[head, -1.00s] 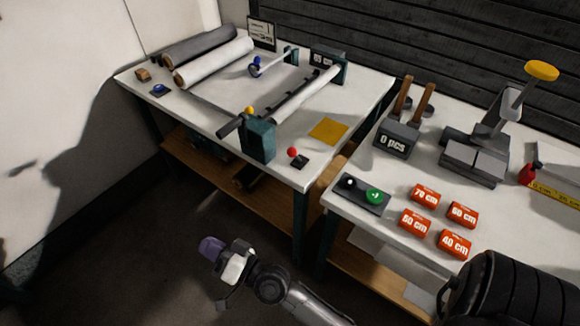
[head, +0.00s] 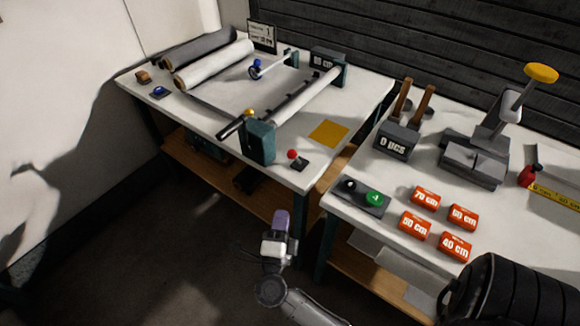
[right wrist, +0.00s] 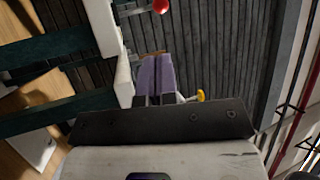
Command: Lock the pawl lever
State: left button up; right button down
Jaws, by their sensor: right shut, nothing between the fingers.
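The winding stand with the teal housing (head: 261,141) is at the front of the left table. A small yellow-knobbed lever (head: 249,112) stands on the housing beside a dark crank handle (head: 231,127). A red-knobbed lever (head: 292,154) stands on a small dark base to the right of the housing. I cannot tell which lever is the pawl lever. My right gripper (head: 281,219) is shut and empty, in front of the table and below its top. My left gripper is not in view.
Grey and white rolls (head: 213,64) lie at the back of the left table (head: 215,115). The right table holds several orange length blocks (head: 415,225), a green button (head: 374,199) and a yellow-handled device (head: 541,73). A gap separates the tables.

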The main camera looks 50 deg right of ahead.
dwell(0.4)
jog(key=b+x, duration=0.2)
jog(key=x, duration=1.2)
jog(key=shift+b, duration=0.4)
jog(key=shift+s+d+r, duration=0.1)
